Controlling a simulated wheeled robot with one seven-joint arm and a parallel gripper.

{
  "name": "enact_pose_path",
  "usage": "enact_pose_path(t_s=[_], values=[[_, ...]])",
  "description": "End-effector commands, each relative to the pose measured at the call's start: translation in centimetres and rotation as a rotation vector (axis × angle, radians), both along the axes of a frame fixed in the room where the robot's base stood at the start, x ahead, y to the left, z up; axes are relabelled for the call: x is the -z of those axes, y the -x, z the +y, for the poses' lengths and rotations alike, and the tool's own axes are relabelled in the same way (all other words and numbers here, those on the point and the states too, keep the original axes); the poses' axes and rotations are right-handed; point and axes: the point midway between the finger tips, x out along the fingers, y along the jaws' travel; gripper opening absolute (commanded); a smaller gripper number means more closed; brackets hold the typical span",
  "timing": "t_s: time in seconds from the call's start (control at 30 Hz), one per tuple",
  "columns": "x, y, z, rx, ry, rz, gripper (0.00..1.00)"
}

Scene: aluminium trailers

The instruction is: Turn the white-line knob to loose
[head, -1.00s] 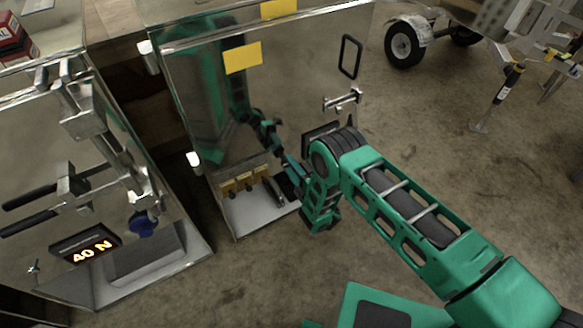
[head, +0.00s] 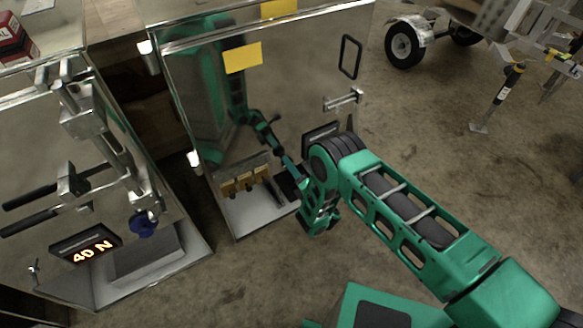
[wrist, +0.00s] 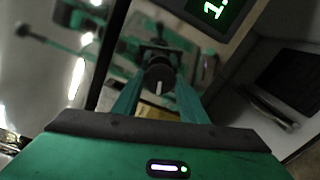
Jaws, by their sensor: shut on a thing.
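The white-line knob (wrist: 158,78) is a dark round knob in the wrist view. Its short white line stands almost upright in that picture. My gripper (wrist: 159,92) has its two green fingers either side of the knob and is shut on it. In the head view my gripper (head: 291,172) is at the lower right of a shiny metal cabinet front (head: 280,95). The knob is hidden there behind my wrist. No loose or tight marking is readable.
A display with green digits (wrist: 213,9) is beside the knob, cut off by the picture edge. Yellow-tagged parts (head: 243,181) sit low on the cabinet. Another metal unit with a "40 N" display (head: 86,251) stands at left.

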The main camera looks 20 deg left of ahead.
Motion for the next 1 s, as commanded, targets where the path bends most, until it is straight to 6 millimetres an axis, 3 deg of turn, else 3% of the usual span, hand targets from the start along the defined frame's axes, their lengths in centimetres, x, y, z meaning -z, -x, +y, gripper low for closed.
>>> enact_pose_path(t_s=[0.23, 0.27, 0.3, 0.33, 0.67, 1.0], values=[[0.2, 0.3, 0.2, -0.003, -0.002, 0.005, 0.17], [0.2, 0.3, 0.2, -0.003, -0.002, 0.005, 0.46], [0.2, 0.3, 0.2, -0.003, -0.002, 0.005, 0.56], [0.2, 0.3, 0.1, -0.003, -0.001, 0.004, 0.58], [0.1, 0.2, -0.1, 0.001, 0.0, 0.004, 0.58], [0.2, 2.5, -3.3, 0.005, 0.0, 0.008, 0.58]])
